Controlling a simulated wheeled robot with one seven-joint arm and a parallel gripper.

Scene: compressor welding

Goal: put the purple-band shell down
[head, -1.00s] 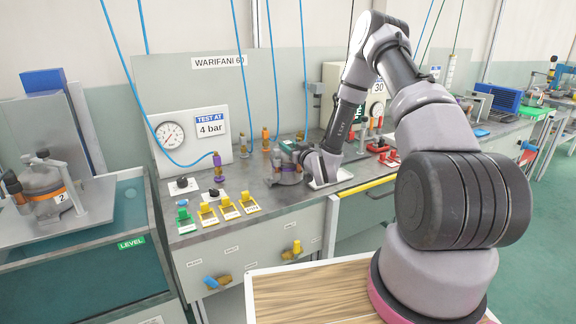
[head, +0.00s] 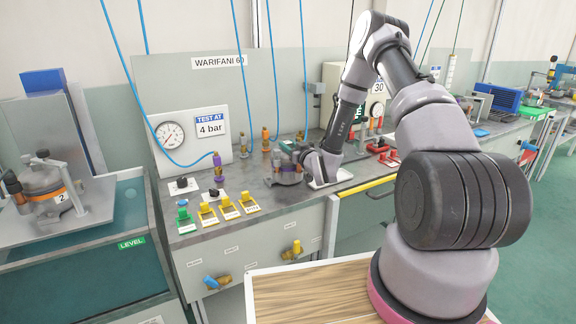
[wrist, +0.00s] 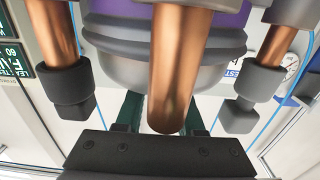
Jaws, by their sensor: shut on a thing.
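In the head view my gripper (head: 303,162) is low over the bench and partly hidden by my wrist. I cannot tell whether the shell touches the bench.
A pressure gauge (head: 170,133) stands behind. Another shell, marked 2 (head: 47,187), sits at the tank on the left. Red clamps (head: 378,145) stand right of my wrist.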

